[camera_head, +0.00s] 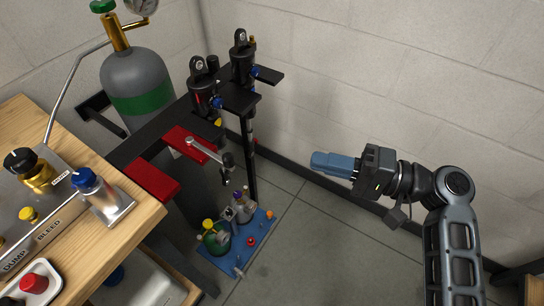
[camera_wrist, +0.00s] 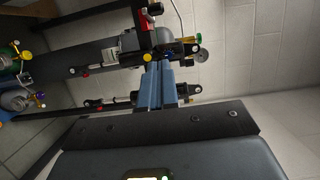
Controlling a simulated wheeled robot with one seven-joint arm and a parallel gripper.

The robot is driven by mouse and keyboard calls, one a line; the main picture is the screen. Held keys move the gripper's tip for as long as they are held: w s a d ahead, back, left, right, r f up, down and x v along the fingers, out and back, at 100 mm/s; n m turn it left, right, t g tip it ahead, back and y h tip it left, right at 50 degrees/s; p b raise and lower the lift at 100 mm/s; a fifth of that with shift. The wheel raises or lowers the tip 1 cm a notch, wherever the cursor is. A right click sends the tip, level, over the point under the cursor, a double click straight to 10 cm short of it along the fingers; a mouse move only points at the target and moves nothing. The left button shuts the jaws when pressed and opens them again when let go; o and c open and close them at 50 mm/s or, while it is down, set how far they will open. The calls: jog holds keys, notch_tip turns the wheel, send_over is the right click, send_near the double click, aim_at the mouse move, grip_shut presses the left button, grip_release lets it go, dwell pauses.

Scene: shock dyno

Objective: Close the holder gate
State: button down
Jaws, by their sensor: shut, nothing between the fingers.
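A black holder stand carries two black shocks, a near one (camera_head: 203,88) and a far one (camera_head: 242,58), both upright. Black flat plates with blue knobs stick out to the right beside them, a near plate (camera_head: 240,98) and a far plate (camera_head: 268,75). I cannot tell for certain which part is the gate or how far it stands open. My gripper (camera_head: 320,161) has its blue fingers together and empty, apart from the plates and to their right. In the wrist view, the gripper fingers (camera_wrist: 158,68) point toward the shocks and hide part of the stand.
A grey gas cylinder (camera_head: 135,85) stands behind the wooden bench (camera_head: 110,240) at left. Red blocks (camera_head: 150,180) and a wrench (camera_head: 203,148) lie near the stand. A blue tray (camera_head: 243,245) with bottles is below. Floor and wall space around my gripper is clear.

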jog(key=s+a+p+x, duration=0.1)
jog(key=s+p+x, duration=0.1)
jog(key=x, duration=1)
jog(key=shift+s+a+r+p, duration=0.2)
jog(key=shift+a+p, duration=0.2)
jog(key=shift+p, duration=0.2)
jog(key=shift+s+a+m+t, duration=0.3)
jog(key=shift+s+t, duration=0.1)
jog(key=shift+s, duration=0.05)
